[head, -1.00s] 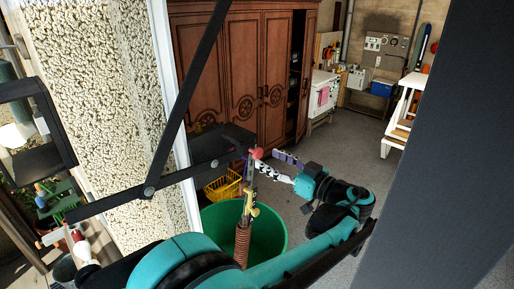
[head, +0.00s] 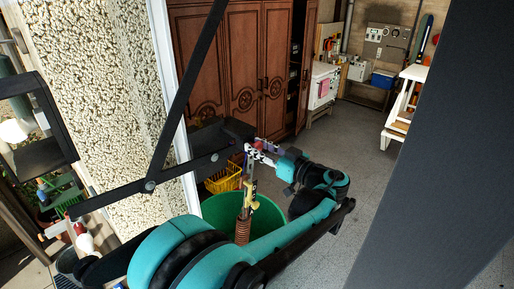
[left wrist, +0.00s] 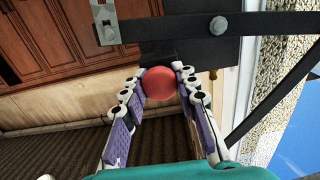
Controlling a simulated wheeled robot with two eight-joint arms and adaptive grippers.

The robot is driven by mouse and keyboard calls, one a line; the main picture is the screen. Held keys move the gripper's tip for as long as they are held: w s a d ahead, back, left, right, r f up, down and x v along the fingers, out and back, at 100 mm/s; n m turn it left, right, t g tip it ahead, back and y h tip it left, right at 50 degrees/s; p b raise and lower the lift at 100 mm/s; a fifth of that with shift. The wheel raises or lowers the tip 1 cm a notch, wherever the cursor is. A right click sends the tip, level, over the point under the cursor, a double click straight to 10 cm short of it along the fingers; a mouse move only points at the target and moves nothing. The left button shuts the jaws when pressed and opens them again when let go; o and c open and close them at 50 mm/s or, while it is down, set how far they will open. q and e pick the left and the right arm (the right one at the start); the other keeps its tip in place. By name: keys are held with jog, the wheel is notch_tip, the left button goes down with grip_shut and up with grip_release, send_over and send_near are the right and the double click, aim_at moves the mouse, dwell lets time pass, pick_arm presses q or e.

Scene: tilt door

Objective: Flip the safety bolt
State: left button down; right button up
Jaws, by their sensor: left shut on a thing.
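The safety bolt (head: 243,226) stands upright at the door's metal arm in the head view, with a copper-coloured spring and brass pieces low on it. Its red ball knob (left wrist: 160,83) shows clearly in the left wrist view. My left gripper (head: 256,150) has reached the knob from the right in the head view. In the left wrist view its two purple-padded fingers (left wrist: 160,86) are closed on either side of the ball and touch it. In the head view the fingers partly hide the knob. My right gripper is not in view.
Black flat bars (head: 190,95) of the door linkage cross the left side. A pebbled wall (head: 95,90) stands behind them. A green tub (head: 270,218) and a yellow basket (head: 222,180) are below the bolt. A dark panel (head: 440,150) fills the right. Grey floor lies open beyond.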

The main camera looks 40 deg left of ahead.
pick_arm(q)
jog(key=d, duration=0.4)
jog(key=shift+s+f+b, duration=0.1)
jog(key=shift+s+b, duration=0.1)
jog(key=shift+b, duration=0.1)
jog(key=shift+a, duration=0.1)
jog(key=c, duration=1.2)
grip_release()
jog(key=shift+o, duration=0.4)
jog(key=shift+s+d, duration=0.15)
jog(key=shift+d, duration=0.1)
